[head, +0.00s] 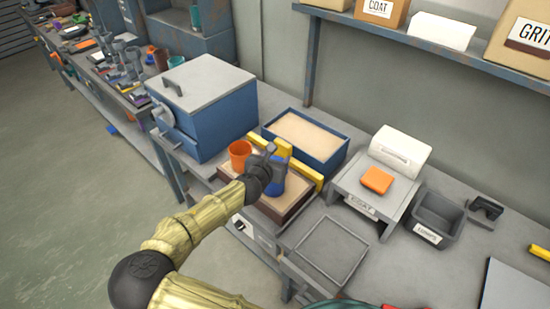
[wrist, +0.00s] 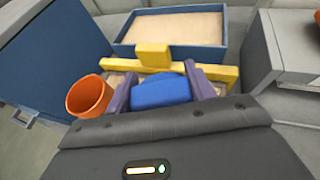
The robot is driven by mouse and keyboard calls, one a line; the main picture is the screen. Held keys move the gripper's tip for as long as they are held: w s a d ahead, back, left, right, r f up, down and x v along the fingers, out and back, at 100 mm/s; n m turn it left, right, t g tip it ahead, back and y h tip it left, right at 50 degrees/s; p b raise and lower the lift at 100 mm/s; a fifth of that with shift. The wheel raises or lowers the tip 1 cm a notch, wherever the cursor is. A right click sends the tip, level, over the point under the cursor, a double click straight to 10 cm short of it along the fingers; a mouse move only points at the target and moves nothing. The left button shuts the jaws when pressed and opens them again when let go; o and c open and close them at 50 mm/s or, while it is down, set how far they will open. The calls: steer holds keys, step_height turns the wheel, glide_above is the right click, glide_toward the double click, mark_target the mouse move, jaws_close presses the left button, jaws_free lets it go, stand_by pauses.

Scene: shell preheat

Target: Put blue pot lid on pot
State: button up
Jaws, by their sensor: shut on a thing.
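My gripper (head: 268,164) is at the end of my arm, above a low brown box with a pale top (head: 228,170). In the wrist view its two purple-grey fingers (wrist: 161,88) are shut on a blue object (wrist: 161,94), seen in the head view as a blue shape (head: 278,178). Its form is partly hidden, so I cannot tell whether it is a lid. An orange cup (head: 239,155) stands upright just left of it, and it also shows in the wrist view (wrist: 90,96). I cannot make out a clear pot.
A yellow bar (head: 309,174) with a raised block lies just behind the blue object. Behind that is a blue-walled sand tray (head: 326,178). A large blue box (head: 222,125) stands left. A grey stand (head: 350,187) with an orange block (head: 377,180) stands right.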

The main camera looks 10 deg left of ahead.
steer(key=shift+f, duration=0.55)
stand_by(0.8)
steer(key=o, duration=0.7)
steer(key=p+v, duration=0.5)
steer(key=v, duration=0.6)
stand_by(0.5)
stand_by(0.7)
